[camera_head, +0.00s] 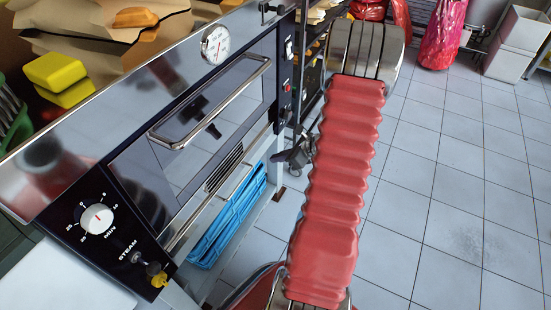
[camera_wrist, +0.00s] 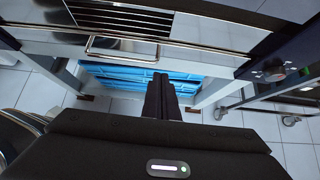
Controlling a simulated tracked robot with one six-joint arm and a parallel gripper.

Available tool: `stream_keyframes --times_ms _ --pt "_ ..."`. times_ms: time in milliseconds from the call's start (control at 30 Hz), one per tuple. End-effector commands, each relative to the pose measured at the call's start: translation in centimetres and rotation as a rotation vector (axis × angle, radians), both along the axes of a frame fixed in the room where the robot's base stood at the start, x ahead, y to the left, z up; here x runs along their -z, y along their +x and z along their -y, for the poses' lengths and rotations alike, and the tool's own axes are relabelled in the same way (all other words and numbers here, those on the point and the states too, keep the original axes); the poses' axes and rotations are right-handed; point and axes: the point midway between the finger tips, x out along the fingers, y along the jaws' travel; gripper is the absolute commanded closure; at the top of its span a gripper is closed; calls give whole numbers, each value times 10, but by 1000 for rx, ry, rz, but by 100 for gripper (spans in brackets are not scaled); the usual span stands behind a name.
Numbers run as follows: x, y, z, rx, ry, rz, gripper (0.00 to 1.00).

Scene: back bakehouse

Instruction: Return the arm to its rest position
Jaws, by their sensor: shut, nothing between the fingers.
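My arm, with its red ribbed sleeve, rises through the middle of the head view. My gripper (camera_head: 282,157) shows as a small dark shape just left of the sleeve, in front of the oven (camera_head: 128,172). In the wrist view my gripper (camera_wrist: 161,80) has its two dark fingers together, with nothing between them. They point toward the blue crates (camera_wrist: 112,76) under the oven. The gap between fingertips and crates is hard to judge. Part of the gripper is hidden behind the sleeve in the head view.
A pink bag (camera_head: 443,35) and pale bins (camera_head: 515,45) stand at the back right. The tiled floor (camera_head: 450,190) at right is clear.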

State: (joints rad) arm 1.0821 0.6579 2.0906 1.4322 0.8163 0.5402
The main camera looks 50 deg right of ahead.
Motion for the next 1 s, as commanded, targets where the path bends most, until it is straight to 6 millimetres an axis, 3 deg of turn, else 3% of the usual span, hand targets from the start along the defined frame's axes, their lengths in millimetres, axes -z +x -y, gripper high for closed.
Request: stream_keyframes --times_ms 567,800,1000 --pt "0 0 -2 -37 -28 6 100" --pt "11 -23 -37 -263 -97 -20 100" --pt "-5 -42 -71 -509 -199 -30 100"
